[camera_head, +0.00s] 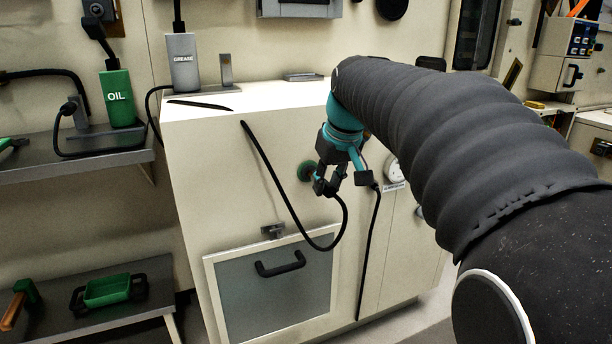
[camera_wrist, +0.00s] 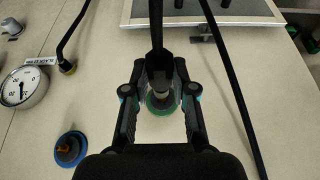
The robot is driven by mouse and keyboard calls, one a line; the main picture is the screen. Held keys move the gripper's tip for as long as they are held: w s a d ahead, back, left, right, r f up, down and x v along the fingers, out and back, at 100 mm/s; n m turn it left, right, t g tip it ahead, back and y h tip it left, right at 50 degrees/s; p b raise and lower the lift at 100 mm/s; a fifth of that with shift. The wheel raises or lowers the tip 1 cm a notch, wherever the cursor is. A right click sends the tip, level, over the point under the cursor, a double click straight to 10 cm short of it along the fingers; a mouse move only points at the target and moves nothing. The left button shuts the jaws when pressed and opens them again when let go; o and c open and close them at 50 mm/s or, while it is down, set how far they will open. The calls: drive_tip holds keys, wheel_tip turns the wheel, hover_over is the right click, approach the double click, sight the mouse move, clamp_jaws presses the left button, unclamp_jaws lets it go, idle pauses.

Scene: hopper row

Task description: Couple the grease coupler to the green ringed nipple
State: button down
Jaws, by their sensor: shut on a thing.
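The grease coupler (camera_wrist: 160,78) is a dark cylinder with a black hose, held between the fingers of my gripper (camera_wrist: 159,90). The green ringed nipple (camera_wrist: 158,108) shows directly behind the coupler's end in the wrist view. The coupler covers much of it, and I cannot tell whether the two touch or are joined. In the head view, my gripper (camera_head: 328,181) is at the cabinet front, and the green ring (camera_head: 305,171) shows just left of it. The coupler's hose (camera_head: 275,178) loops down and up to the cabinet's top edge.
A blue ringed fitting (camera_wrist: 70,149) and a round gauge (camera_wrist: 21,88) lie left in the wrist view. Another cable (camera_wrist: 73,38) ends at a yellowish fitting. A hatch with a black handle (camera_head: 280,264) is below.

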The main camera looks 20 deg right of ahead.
drive_tip(key=shift+w+a+p, duration=0.1)
drive_tip(key=shift+w+p, duration=0.35)
drive_tip(key=shift+w, duration=0.55)
drive_tip(key=c, duration=0.9)
unclamp_jaws()
drive_tip(key=shift+o, duration=0.2)
drive_tip(key=shift+s, duration=0.1)
drive_tip(key=v, duration=1.2)
